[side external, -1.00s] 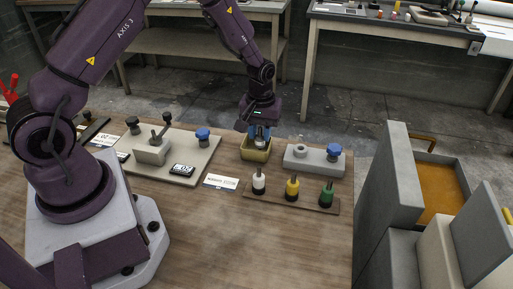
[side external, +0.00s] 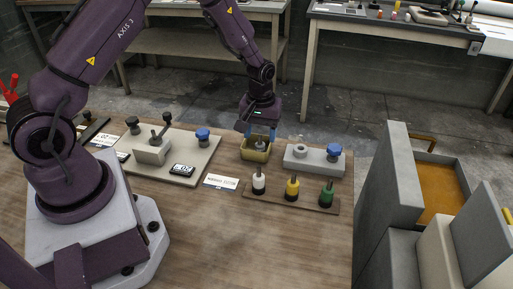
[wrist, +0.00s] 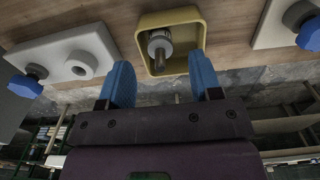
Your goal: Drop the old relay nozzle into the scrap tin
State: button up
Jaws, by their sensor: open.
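The scrap tin (side external: 253,155) is a small yellow open box on the wooden bench, and it also shows in the wrist view (wrist: 146,57). The old relay nozzle (wrist: 160,43), a silver-grey part with a narrow stem, is inside the tin. It shows in the side view as a grey tip (side external: 260,146) above the tin's rim. My gripper (side external: 260,134) is just above the tin, pointing down. In the wrist view its two blue fingers (wrist: 163,80) are spread apart, with nothing between them.
A grey block (side external: 303,163) with a blue knob stands right of the tin. A wooden rack (side external: 290,204) holds white, yellow and green-based nozzles in front. A fixture plate (side external: 190,160) with clamps and a blue knob lies left. The front of the bench is clear.

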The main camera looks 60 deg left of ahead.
notch_tip(320, 180, up, 12)
dwell(0.4)
jog(key=s+d+r+m+t, duration=0.2)
jog(key=s+d+r+m, duration=0.2)
jog(key=s+r, duration=0.4)
jog(key=s+d+r+m+t, duration=0.3)
jog(key=s+r, duration=0.5)
jog(key=s, duration=0.5)
jog(key=shift+s+d+r+m+t, duration=0.35)
jog(key=shift+d+m, duration=0.4)
jog(key=shift+m, duration=0.25)
